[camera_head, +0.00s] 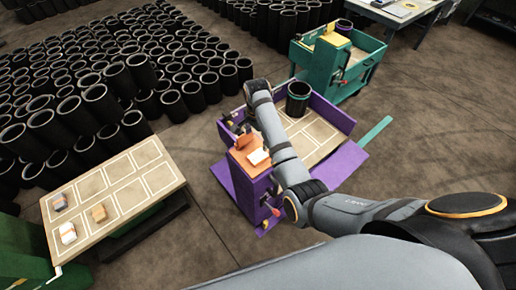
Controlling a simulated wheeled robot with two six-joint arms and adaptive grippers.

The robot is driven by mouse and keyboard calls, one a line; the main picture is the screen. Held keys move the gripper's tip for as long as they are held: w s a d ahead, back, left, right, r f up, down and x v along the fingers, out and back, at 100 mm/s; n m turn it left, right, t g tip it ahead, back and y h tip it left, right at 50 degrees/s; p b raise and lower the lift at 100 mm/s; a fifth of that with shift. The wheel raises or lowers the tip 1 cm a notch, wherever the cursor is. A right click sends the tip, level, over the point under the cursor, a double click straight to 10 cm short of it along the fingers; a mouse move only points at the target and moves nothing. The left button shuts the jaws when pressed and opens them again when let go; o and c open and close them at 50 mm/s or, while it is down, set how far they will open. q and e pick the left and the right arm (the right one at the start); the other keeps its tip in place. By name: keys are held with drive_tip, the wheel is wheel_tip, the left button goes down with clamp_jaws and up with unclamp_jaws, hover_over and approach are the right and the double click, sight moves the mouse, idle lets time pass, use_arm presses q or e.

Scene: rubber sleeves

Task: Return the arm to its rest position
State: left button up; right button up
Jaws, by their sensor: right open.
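My right arm reaches from the lower right across the purple cart (333,112). My right gripper (247,112) is at its far end, over the cart's left side, open; its fingers are mostly hidden by the wrist. My left gripper is not in view.
Many black sleeves (100,100) stand on the floor at the left. A wooden table (125,195) with white-outlined cells holds several small blocks. A green cart (365,45) stands behind the purple one. The floor (440,130) at right is clear.

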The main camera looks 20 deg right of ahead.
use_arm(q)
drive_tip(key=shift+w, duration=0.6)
use_arm(e)
drive_tip(key=shift+w+d+r, duration=0.1)
drive_tip(key=shift+w+r, duration=0.05)
drive_tip(key=shift+w, duration=0.1)
